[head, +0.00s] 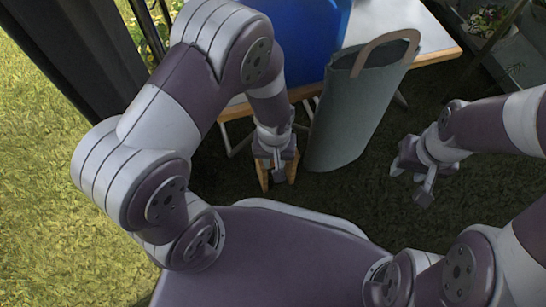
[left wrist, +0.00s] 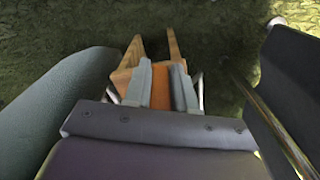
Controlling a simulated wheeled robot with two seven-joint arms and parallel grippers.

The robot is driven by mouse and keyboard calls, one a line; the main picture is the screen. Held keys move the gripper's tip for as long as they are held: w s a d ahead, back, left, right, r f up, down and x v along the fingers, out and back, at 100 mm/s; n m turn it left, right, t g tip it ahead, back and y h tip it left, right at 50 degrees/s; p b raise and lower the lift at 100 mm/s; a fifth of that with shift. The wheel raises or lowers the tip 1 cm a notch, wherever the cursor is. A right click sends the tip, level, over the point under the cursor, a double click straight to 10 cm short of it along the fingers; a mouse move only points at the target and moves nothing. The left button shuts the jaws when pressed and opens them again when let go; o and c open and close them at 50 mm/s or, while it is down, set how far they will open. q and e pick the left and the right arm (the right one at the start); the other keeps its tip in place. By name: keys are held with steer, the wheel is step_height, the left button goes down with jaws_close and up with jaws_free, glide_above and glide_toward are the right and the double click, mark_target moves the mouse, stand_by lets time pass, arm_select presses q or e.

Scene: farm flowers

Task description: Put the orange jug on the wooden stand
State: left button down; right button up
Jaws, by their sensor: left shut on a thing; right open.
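My left gripper (head: 277,172) points down in the middle of the head view. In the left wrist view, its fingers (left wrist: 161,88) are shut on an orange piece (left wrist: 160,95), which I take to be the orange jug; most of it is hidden. Wooden bars, seemingly of the wooden stand (left wrist: 133,53), show beyond and beside the fingers. In the head view, the wood (head: 292,171) shows on both sides of the gripper. I cannot tell whether the jug touches the stand. My right gripper (head: 411,181) is open and empty at the right, above the grass.
A tall grey-green bag-like container (head: 345,115) with a tan handle stands just right of my left gripper. It also shows at the left wrist view's left edge (left wrist: 65,95). Behind is a table (head: 435,52) with a blue box (head: 310,40).

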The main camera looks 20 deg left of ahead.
arm_select(q)
steer(key=shift+s+r, duration=0.1)
steer(key=shift+r, duration=0.1)
steer(key=shift+f, duration=0.15)
steer(key=c, duration=0.9)
jaws_free()
steer(key=shift+c, duration=0.2)
step_height(320, 180, up, 8)
steer(key=p, duration=0.6)
steer(key=shift+f, duration=0.1)
